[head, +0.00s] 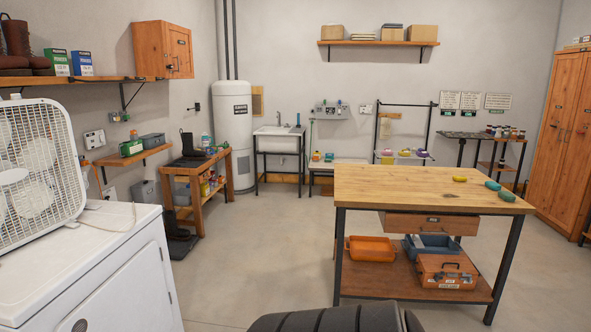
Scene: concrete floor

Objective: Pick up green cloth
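No item is plainly recognisable as a green cloth from here. Two small rounded green items lie near the right edge of the wooden worktable (408,189): a teal one (492,185) and a darker green one (507,196) beside it. They are too small to tell whether they are cloth. A yellow item (459,179) lies to their left. Neither of my grippers is in view.
A dark ribbed rounded object (335,321) is at the bottom edge, before the worktable. A white appliance (85,265) with a box fan (38,170) fills the left. Orange toolbox (446,277) sits on the worktable's lower shelf. Floor (250,255) left of the table is clear.

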